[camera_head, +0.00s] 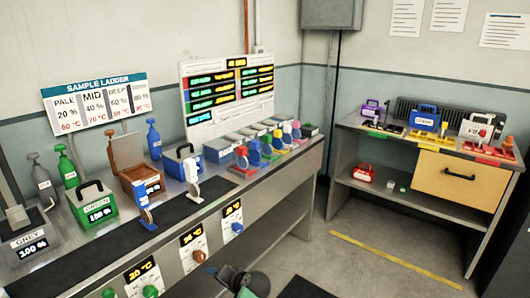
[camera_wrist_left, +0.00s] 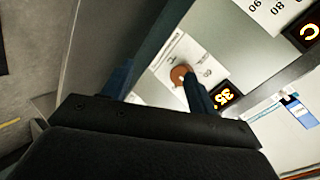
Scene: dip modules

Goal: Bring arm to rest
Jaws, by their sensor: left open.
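In the left wrist view my left gripper (camera_wrist_left: 160,86) is open, with two dark blue fingers apart and nothing held between them. A round brown knob (camera_wrist_left: 181,74) on a pale dial panel shows between the fingers. I cannot tell whether a finger touches it. The brown knob also shows on the bench front in the head view (camera_head: 199,256). I cannot make out the left fingertips in the head view. My right gripper is in neither view.
The long bench (camera_head: 300,163) carries a green box (camera_head: 93,205), a brown box (camera_head: 140,181), bottles and several coloured modules. A green knob (camera_head: 150,291) and a blue knob (camera_head: 237,228) sit on its front. A side table (camera_head: 398,199) stands right. The floor between is mostly clear.

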